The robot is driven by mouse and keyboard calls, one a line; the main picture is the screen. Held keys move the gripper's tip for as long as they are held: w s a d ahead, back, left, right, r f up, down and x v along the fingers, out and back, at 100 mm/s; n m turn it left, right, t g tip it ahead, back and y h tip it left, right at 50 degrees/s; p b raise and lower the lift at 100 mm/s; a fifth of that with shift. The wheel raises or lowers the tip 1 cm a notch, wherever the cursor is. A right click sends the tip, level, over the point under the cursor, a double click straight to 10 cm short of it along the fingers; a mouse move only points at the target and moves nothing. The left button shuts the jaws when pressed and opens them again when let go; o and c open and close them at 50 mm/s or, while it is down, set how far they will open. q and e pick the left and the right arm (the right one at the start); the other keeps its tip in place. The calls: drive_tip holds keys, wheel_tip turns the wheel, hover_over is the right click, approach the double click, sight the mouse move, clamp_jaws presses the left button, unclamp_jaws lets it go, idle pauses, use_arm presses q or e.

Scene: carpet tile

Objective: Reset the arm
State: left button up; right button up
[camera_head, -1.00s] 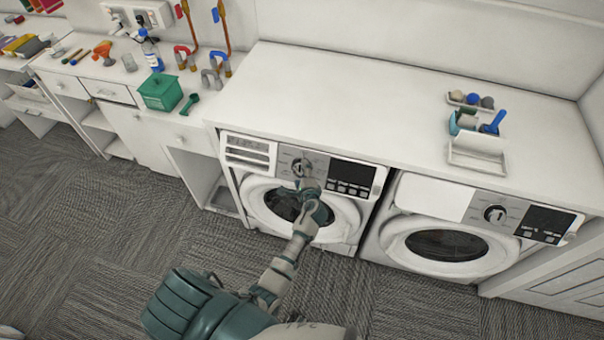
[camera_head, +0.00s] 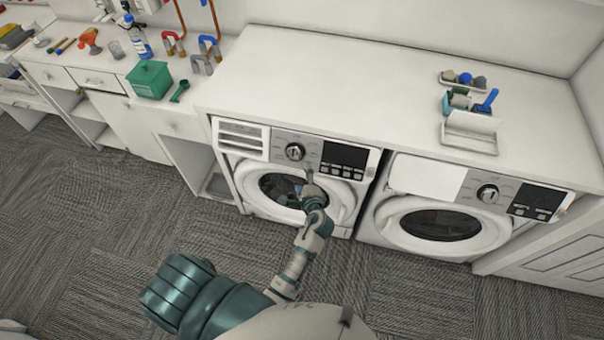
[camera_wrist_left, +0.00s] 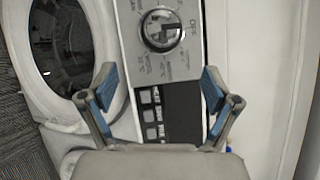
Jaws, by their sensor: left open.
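My left gripper (camera_head: 308,188) is in front of the left washing machine (camera_head: 245,172), over its round door and just below the control panel. In the left wrist view my left gripper (camera_wrist_left: 158,82) has its two blue-padded fingers spread wide with nothing between them. The machine's round knob (camera_head: 295,151) is uncovered in the head view. In the left wrist view the knob (camera_wrist_left: 162,30) lies beyond the fingertips, apart from them. My right gripper is not in view.
A second washing machine (camera_head: 440,222) stands to the right. The white countertop (camera_head: 330,75) above holds small trays and brushes at the right. A green box (camera_head: 150,80) and a green scoop (camera_head: 180,91) sit on the left counter. The carpet floor (camera_head: 90,220) is clear.

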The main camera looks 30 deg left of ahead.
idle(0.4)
use_arm(q)
drive_tip(key=s+d+f+g+h, duration=0.1)
drive_tip(key=s+d+f+h, duration=0.15)
drive_tip(key=f, duration=0.65)
drive_tip(key=s+d+f+g+h, duration=0.1)
drive_tip(key=s+d+f+h, duration=0.15)
drive_tip(key=f, duration=0.65)
drive_tip(key=s+d+f+g+h, duration=0.1)
drive_tip(key=s+d+f, duration=0.15)
drive_tip(key=f, duration=0.65)
drive_tip(key=s+f+n+g+h+b, duration=0.1)
drive_tip(key=s+f+n+g+h, duration=0.25)
drive_tip(key=s+f, duration=1.15)
drive_tip(key=s+a+f+n+g, duration=0.1)
drive_tip(key=s+a+f+n, duration=0.1)
drive_tip(key=s, duration=0.9)
drive_tip(key=s+a+f+n+g, duration=0.2)
drive_tip(key=s+f+n, duration=0.3)
drive_tip(key=s, duration=0.7)
drive_tip(key=shift+s+a+f, duration=0.3)
drive_tip(key=shift+a+f, duration=0.25)
drive_tip(key=shift+f, duration=0.2)
drive_tip(key=shift+n, duration=0.25)
